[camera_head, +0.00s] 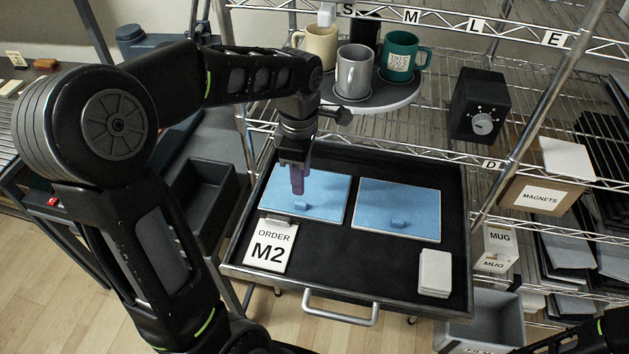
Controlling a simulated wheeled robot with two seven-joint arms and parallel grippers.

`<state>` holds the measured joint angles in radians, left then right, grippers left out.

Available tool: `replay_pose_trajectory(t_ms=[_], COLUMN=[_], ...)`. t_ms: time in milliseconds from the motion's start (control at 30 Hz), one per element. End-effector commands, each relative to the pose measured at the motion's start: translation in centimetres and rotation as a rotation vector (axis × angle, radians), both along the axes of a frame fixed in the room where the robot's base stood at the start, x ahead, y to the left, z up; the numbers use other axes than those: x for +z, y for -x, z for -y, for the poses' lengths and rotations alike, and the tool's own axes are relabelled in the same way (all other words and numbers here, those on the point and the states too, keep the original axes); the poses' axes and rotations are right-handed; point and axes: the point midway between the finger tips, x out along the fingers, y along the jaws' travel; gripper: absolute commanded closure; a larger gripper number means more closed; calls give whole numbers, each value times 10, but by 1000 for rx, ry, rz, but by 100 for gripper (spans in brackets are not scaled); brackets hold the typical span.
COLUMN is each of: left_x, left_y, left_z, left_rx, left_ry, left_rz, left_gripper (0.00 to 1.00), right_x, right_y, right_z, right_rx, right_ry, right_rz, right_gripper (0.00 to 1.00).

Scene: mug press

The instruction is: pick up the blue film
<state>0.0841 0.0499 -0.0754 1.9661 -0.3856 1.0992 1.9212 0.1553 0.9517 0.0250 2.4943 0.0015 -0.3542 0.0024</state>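Two blue film sheets lie flat, side by side in a black drawer: a left one (333,193) and a right one (400,205). Each has a small raised blue tab near its middle or lower part, the left tab (302,206) and the right tab (398,224). My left gripper (298,190) points down over the left sheet, just above and beside its tab. Its fingers look narrow from this angle, so I cannot tell whether they are open or touch the tab. My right gripper is out of view.
The drawer (375,283) also holds an "ORDER M2" card (269,247) and a stack of white squares (435,271). Behind it, a round tray (388,103) carries several mugs, including a grey one (354,75) and a green one (399,58). Wire shelving stands around the drawer.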

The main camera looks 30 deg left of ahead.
Motion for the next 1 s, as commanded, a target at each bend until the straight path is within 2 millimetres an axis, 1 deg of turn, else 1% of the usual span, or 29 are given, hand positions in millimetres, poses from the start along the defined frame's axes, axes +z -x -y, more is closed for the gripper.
replay_pose_trajectory(t_ms=[167, 267, 500, 833, 933, 1000], left_x=[0, -3, -25, -28, -35, -44], left_y=[0, 0, 1, 1, 2, 3], left_z=[0, 0, 0, 0, 0, 0], left_rx=[-1, -1, -1, -1, -2, -2], left_ry=[0, 0, 0, 0, 0, 1], left_rz=[0, -2, -3, -1, -4, -6], left_gripper=[64, 64, 64, 64, 64, 64], right_x=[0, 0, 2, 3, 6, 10], right_y=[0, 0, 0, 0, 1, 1], right_z=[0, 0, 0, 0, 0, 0], right_rx=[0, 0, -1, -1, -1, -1], right_ry=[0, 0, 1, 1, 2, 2], right_rz=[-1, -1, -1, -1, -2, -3], right_gripper=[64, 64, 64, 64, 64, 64])
